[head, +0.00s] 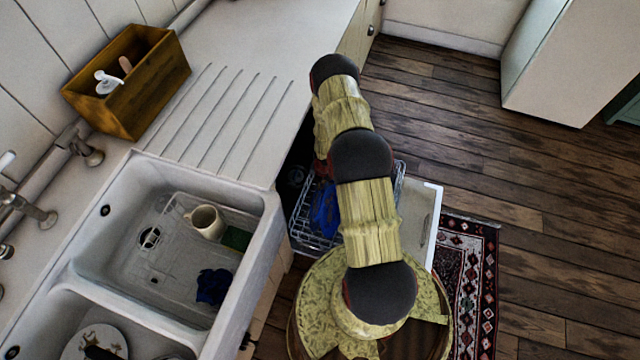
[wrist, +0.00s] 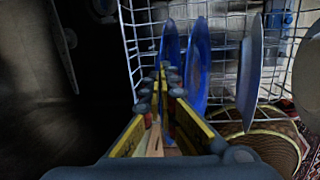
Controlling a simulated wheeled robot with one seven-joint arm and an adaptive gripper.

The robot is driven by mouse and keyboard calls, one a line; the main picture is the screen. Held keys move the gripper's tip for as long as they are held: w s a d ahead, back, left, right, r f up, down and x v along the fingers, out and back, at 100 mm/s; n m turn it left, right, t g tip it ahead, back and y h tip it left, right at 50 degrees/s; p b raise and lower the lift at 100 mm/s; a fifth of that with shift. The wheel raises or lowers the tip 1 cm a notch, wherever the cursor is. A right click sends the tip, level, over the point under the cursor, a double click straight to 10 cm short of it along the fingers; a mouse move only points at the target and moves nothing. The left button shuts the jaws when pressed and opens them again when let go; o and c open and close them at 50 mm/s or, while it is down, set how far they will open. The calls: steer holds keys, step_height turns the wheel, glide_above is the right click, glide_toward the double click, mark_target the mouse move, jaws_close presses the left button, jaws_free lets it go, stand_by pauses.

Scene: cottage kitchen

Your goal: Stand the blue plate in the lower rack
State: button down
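Two blue plates stand edge-up in the wire rack in the wrist view. The left blue plate (wrist: 170,42) is seen nearly edge-on, in line with my gripper (wrist: 164,72). The fingers are close together with a thin blue strip between them, so my gripper appears shut on this plate. The other blue plate (wrist: 199,62) stands just to the right, apart from the fingers. In the head view, blue shows (head: 325,208) in the lower rack (head: 305,232), partly behind my arm. My gripper is hidden there.
A grey plate (wrist: 250,75) stands farther right in the rack. The open dishwasher door (head: 431,215) lies beside a patterned rug (head: 478,265). The sink (head: 130,215) holds a cream mug (head: 205,221) and a dark blue cloth-like item (head: 213,286). A wooden caddy (head: 150,85) stands on the counter.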

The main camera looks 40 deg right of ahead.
steer(key=c, duration=2.4)
jaws_free()
steer(key=o, duration=0.3)
steer(key=shift+o, duration=0.7)
step_height(320, 180, up, 12)
steer(key=s, duration=0.1)
steer(key=shift+s+a+f, duration=0.15)
steer(key=shift+s+a, duration=0.15)
steer(key=shift+s, duration=0.1)
